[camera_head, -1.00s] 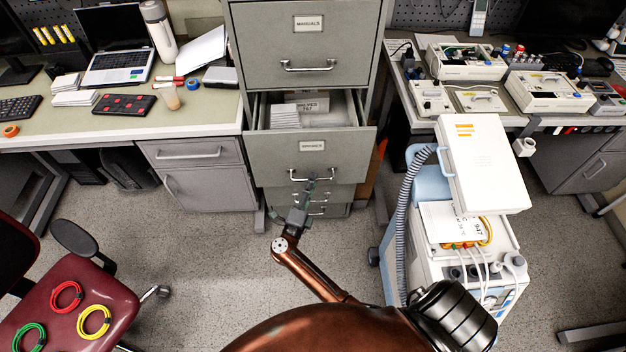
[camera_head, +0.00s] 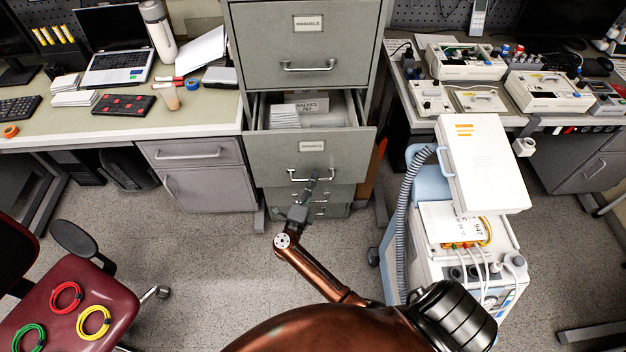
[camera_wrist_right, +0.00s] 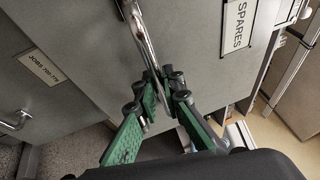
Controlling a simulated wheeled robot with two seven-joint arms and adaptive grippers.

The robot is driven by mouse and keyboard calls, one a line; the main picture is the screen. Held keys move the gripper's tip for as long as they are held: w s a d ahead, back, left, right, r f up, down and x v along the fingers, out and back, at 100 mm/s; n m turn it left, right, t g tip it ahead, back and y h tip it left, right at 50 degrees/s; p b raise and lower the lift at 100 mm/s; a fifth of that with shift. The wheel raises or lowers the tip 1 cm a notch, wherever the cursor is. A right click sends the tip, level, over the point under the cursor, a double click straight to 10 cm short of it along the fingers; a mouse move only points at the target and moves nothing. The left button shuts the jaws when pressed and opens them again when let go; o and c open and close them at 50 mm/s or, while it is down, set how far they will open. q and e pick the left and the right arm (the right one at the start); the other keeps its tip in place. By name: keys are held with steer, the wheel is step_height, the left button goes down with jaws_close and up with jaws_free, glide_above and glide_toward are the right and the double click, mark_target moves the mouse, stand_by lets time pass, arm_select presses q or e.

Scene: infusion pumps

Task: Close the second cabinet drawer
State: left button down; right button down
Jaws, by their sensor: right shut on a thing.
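The second cabinet drawer (camera_head: 280,158), with a label on its front, stands pulled out below the shut top drawer. Papers and a box lie inside it. My right gripper (camera_head: 308,186) is at the middle of this drawer's front, at its handle (camera_head: 306,175). In the right wrist view the green fingers of the right gripper (camera_wrist_right: 158,95) are shut on the handle (camera_wrist_right: 140,35), beside the "SPARES" label (camera_wrist_right: 236,26). My left gripper is not in view.
The grey cabinet (camera_head: 303,48) stands between a desk (camera_head: 60,132) on the left and a bench with devices on the right. A white medical cart (camera_head: 487,165) stands close on the right. A red chair (camera_head: 75,315) is at the lower left.

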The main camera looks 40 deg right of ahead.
steer(key=shift+w, duration=0.1)
stand_by(0.5)
